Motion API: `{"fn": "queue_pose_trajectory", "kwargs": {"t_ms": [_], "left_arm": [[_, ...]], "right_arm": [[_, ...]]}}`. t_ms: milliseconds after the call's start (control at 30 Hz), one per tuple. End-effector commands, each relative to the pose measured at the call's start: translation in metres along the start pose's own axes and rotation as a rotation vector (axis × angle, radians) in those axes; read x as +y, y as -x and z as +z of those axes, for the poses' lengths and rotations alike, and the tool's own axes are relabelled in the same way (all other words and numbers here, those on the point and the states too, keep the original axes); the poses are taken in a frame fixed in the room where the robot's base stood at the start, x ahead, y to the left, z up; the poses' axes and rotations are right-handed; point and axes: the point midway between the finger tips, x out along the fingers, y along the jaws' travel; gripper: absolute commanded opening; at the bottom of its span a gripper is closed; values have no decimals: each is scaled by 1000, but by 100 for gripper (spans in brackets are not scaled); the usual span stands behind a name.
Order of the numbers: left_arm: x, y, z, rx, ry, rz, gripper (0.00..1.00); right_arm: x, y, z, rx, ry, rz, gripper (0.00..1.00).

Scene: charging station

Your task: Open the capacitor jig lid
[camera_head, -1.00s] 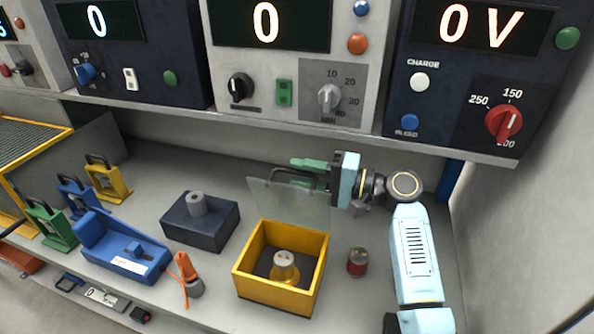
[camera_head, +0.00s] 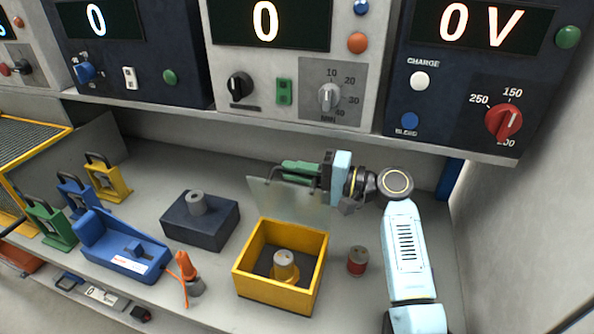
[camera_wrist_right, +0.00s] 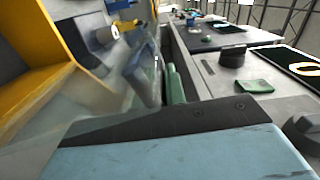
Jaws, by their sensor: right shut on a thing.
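The capacitor jig is a yellow open-topped box (camera_head: 272,297) near the front middle of the bench in the head view. A pale cylindrical piece (camera_head: 285,266) stands inside it. Its clear lid (camera_head: 290,202) stands raised along the back edge of the box. My right gripper (camera_head: 296,174) is at the top of the raised lid, its green fingers shut on the lid's dark handle. In the right wrist view the clear lid (camera_wrist_right: 145,75) shows blurred beside a green finger (camera_wrist_right: 174,84), with the yellow box (camera_wrist_right: 65,40) at upper left. My left gripper is not in view.
A dark block with a grey cylinder (camera_head: 200,222), a blue tool (camera_head: 122,247) and an orange-tipped item (camera_head: 188,275) sit to the left. The instrument shelf (camera_head: 300,128) overhangs the bench behind.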

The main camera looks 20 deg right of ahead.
Motion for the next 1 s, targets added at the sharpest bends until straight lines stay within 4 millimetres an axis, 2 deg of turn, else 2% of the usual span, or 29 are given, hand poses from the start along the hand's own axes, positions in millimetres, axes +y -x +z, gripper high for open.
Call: {"fn": "queue_pose_trajectory", "kwargs": {"t_ms": [300, 667, 700, 800, 833, 1000], "left_arm": [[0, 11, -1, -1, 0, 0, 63], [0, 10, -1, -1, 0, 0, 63], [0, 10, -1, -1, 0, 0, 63], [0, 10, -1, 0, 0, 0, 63], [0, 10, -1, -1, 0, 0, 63], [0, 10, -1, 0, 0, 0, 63]], "right_arm": [[3, 0, -26, 1, -163, 1, 0], [4, 0, -29, 1, -193, -1, 0], [4, 0, -29, 1, -193, -1, 16], [5, 0, -29, 1, -193, -1, 29], [5, 0, -29, 1, -193, -1, 33], [5, 0, -29, 1, -193, 0, 33]]}}
